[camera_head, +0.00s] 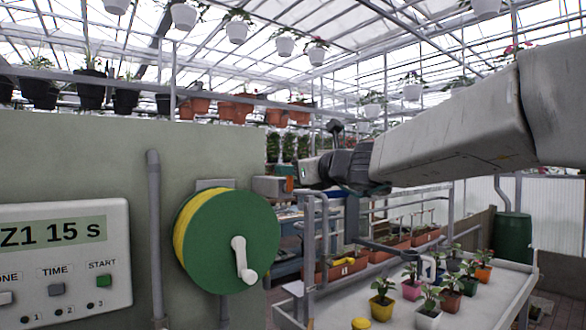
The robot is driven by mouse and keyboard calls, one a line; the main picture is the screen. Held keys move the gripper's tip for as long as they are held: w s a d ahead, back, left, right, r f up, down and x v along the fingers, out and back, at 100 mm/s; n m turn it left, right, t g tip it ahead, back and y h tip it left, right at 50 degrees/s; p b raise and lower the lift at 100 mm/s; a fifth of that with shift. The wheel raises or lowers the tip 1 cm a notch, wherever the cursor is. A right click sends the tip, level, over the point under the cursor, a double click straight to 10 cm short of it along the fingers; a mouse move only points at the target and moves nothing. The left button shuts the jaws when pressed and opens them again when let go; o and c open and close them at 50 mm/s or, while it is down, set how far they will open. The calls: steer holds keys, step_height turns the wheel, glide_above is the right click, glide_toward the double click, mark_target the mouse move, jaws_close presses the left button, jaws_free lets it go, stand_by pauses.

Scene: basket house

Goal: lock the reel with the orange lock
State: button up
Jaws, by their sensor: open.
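The reel (233,241) is a green drum with yellow hose wound on it and a white crank handle (243,260) on its face. It is mounted on the grey-green wall panel in the left half of the view. A small orange-brown block (268,187) shows just above and right of the reel, by the panel's edge; I cannot tell whether it is the orange lock. My gripper (352,188) is at the end of my arm, right of the reel and apart from it. It is open with nothing visible in it; its fingers are hard to make out.
A white control box (65,258) with a display and buttons and a vertical pipe (157,235) are left of the reel. A potting table (480,303) with several plants stands at lower right. A metal rail frame (310,245) stands right of the reel.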

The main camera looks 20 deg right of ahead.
jaws_close()
steer(key=shift+s+a, duration=0.1)
steer(key=a+f+n, duration=0.1)
steer(key=n, duration=0.3)
steer(key=s+a+f+n, duration=0.1)
steer(key=a+n, duration=0.1)
steer(key=n, duration=0.2)
steer(key=a+f+n+h, duration=0.1)
steer(key=n, duration=0.3)
steer(key=shift+s+a, duration=0.15)
steer(key=shift+s, duration=0.05)
steer(key=shift+a+f+n, duration=0.1)
steer(key=shift+f+n, duration=0.5)
steer(key=shift+n, duration=0.7)
steer(key=shift+a+f+n, duration=0.1)
steer(key=shift+f+n, duration=0.45)
steer(key=shift+n, duration=0.75)
steer(key=shift+f, duration=0.1)
